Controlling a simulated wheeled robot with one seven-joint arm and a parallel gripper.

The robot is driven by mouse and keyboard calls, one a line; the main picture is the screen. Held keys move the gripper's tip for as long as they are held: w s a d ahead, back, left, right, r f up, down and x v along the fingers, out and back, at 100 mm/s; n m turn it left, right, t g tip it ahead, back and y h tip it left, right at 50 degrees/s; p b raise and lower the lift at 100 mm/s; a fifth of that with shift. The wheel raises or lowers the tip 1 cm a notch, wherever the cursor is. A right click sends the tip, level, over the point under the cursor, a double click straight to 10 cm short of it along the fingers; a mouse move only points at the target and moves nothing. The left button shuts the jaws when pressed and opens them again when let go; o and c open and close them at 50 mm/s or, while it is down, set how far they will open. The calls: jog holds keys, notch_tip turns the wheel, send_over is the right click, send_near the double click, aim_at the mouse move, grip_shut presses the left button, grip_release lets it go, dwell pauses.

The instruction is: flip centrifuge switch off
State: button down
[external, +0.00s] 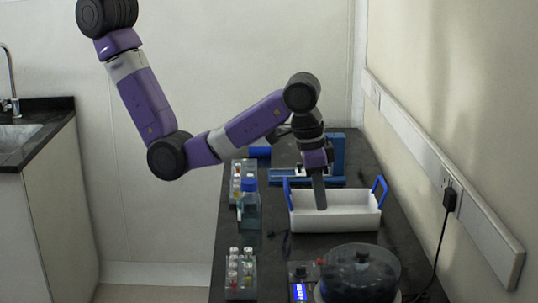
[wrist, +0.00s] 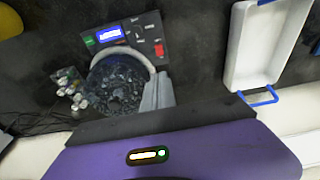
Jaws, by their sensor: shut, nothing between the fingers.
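The centrifuge (external: 360,275) stands at the near end of the black bench, with a dark round lid and a control panel with a lit blue display (external: 299,292). In the wrist view its round chamber (wrist: 115,88) lies beside the panel (wrist: 135,38). A small red switch (wrist: 159,49) sits at the panel's right end; its position is too small to tell. My gripper (external: 321,206) is shut and empty, pointing down over the white tray in the external view, apart from the centrifuge. Its grey fingers (wrist: 158,92) show in the wrist view, overlapping the chamber's right edge.
A white tray (external: 338,222) with blue handles stands behind the centrifuge. A blue-capped bottle (external: 249,208) and a vial rack (external: 241,278) stand along the left edge. A blue-framed device (external: 337,158) is farther back. A wall plug's cable (external: 440,240) hangs at right.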

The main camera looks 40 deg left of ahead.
jog(key=b, duration=0.5)
send_over(322, 267)
notch_tip(322, 267, down, 6)
jog(key=f, duration=0.3)
jog(key=f+p, duration=0.1)
jog(key=f, duration=0.3)
jog(key=shift+w+d, duration=0.15)
jog(key=shift+w, duration=0.05)
jog(key=shift+f, duration=0.25)
jog(key=shift+s+a+f, duration=0.1)
jog(key=shift+a+f, duration=0.1)
jog(key=shift+f, duration=0.05)
jog(key=shift+t+h, duration=0.3)
jog(key=shift+s+a+f, duration=0.1)
jog(key=shift+a+f, duration=0.05)
jog(key=shift+f, duration=0.1)
jog(key=shift+r, duration=0.1)
